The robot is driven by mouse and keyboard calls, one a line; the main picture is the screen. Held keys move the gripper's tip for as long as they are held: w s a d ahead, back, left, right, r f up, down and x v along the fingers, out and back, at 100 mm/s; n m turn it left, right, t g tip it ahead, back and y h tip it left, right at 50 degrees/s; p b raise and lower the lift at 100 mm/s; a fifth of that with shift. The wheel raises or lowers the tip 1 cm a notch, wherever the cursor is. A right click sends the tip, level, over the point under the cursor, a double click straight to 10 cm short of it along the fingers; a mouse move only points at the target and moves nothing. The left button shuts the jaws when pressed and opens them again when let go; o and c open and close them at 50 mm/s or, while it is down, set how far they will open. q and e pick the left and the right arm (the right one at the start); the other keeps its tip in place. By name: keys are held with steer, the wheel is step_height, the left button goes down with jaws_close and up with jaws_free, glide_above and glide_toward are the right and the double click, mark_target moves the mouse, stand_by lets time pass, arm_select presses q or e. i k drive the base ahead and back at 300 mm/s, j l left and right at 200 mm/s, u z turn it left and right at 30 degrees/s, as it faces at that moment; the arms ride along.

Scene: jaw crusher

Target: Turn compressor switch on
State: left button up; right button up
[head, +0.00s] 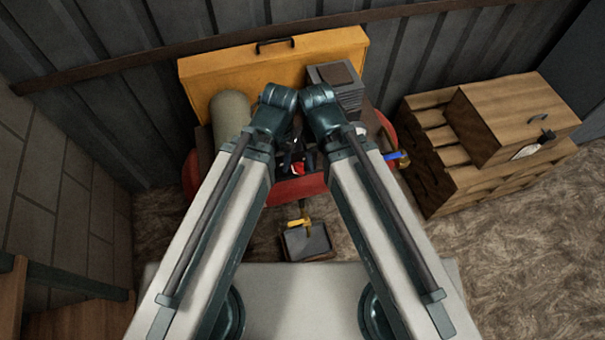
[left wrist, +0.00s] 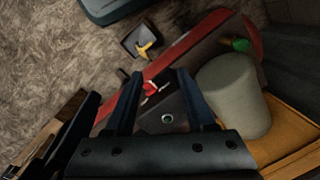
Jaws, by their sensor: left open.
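The compressor has a red tank (head: 295,190), partly hidden behind my two arms. A small red switch (head: 298,168) shows between the arms, and the switch is clearer in the left wrist view (left wrist: 150,89). My left gripper (left wrist: 155,76) is open, with its two dark fingers on either side of the switch in that view. In the head view the left gripper (head: 291,158) is small and partly hidden. Dark parts at the lower left of the wrist view may be my right gripper, but its jaws are unclear.
A wooden crate stack (head: 430,150) is at right. A dark box with a yellow part (head: 305,241) lies in front.

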mark_target(297, 168)
steer(key=k+l, duration=0.2)
steer(key=l, duration=0.15)
steer(key=k+l, duration=0.2)
steer(key=l, duration=0.15)
steer(key=k+l, duration=0.45)
steer(key=k, duration=0.2)
